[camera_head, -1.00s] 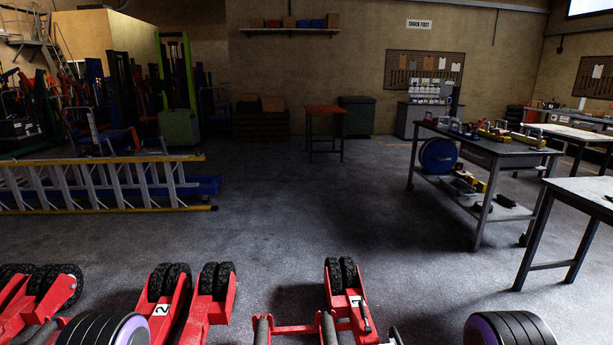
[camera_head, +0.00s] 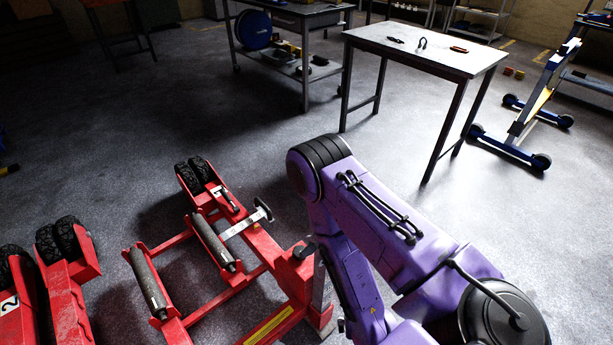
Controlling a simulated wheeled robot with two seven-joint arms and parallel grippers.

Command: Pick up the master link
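A small dark loop-shaped piece (camera_head: 422,42) stands out on the light top of a table (camera_head: 380,36) at the upper right. It may be the master link, but it is too small to tell for sure. A thin dark item (camera_head: 396,39) lies to its left and a red and dark item (camera_head: 458,48) to its right. My purple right arm fills the lower middle, bent and well short of the table, but its gripper does not show. My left gripper is not in view either.
A red jack with number 1 (camera_head: 219,196) and rollers stands on the floor at lower left, with another red jack (camera_head: 72,275) beside it. A tool trolley (camera_head: 292,17) stands behind. A blue and cream wheeled lift (camera_head: 525,120) stands right. Floor between is clear.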

